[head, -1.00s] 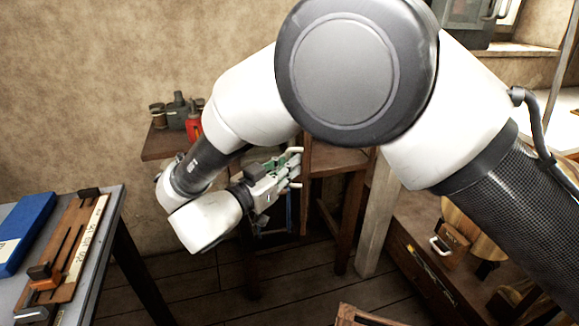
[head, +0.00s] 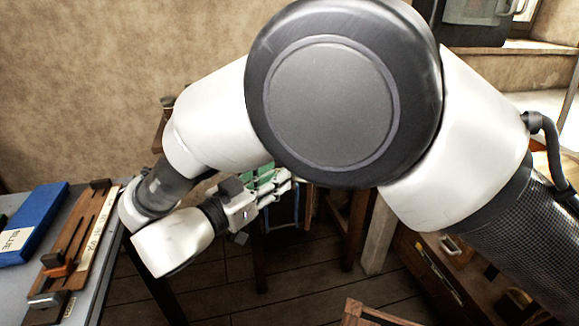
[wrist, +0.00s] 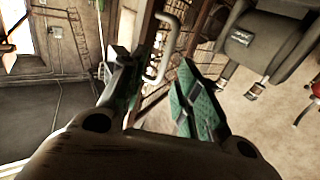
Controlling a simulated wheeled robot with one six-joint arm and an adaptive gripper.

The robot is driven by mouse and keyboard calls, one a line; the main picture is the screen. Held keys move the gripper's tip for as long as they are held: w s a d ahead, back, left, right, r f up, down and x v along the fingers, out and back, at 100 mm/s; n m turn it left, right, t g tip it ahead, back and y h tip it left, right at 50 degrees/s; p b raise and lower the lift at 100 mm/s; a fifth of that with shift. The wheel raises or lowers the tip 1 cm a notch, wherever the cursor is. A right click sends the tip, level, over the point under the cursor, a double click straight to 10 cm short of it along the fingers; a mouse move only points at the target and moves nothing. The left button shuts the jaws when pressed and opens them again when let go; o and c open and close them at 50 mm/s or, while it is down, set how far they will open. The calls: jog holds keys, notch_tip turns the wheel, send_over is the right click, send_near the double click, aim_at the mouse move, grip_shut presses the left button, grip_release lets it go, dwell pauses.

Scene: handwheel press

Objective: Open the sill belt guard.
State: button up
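At the upper right of the head view, a grey box-like cover (head: 475,12) with a pale handle at its right stands on a ledge by a window; it looks like the sill belt guard. The frame edge cuts off its top. My gripper (head: 272,186) is far from it, at the lower left of my arm, pointing right. In the wrist view my gripper (wrist: 155,88) has its green-padded fingers spread, with nothing held. A pale curved handle (wrist: 166,48) on a brown upright shows beyond the fingers, apart from them. I cannot tell whether it belongs to the guard.
A grey bench (head: 15,290) at left holds a blue box (head: 32,225) and a wooden board with tools (head: 75,245). A wooden chest (head: 430,265) stands at right. A grey machine (wrist: 265,40) shows in the wrist view. Some wooden floor is clear.

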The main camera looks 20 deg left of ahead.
jog(key=shift+v, duration=1.85)
